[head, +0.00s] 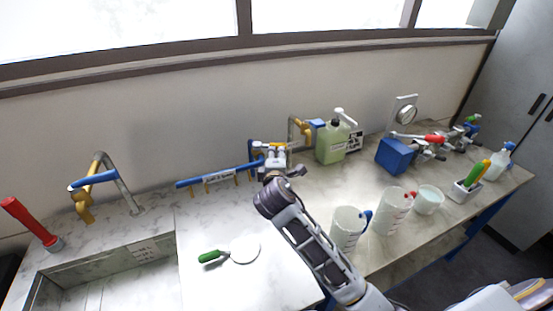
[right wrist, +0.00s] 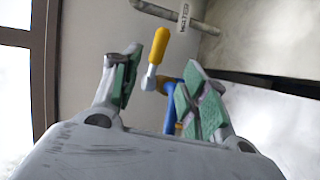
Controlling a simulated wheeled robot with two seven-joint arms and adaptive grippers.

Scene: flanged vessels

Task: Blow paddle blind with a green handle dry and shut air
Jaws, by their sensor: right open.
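The paddle blind, a white disc (head: 245,250) with a green handle (head: 210,256), lies flat on the pale counter left of my right arm. My right gripper (head: 284,173) is raised near the wall fittings at the end of a blue pipe (head: 215,178). In the right wrist view its two green-padded fingers (right wrist: 152,90) stand apart and nothing is clamped. A yellow lever (right wrist: 158,45) and a blue pipe part (right wrist: 171,112) show in the gap between the fingers; whether a finger touches them I cannot tell. My left gripper is out of sight.
A sink (head: 110,275) with a blue-handled tap (head: 95,178) and a red-handled tool (head: 30,222) are at left. A green bottle (head: 331,143), a blue box (head: 394,156), jugs (head: 347,228) and a white cup (head: 429,199) stand at right. Counter around the blind is clear.

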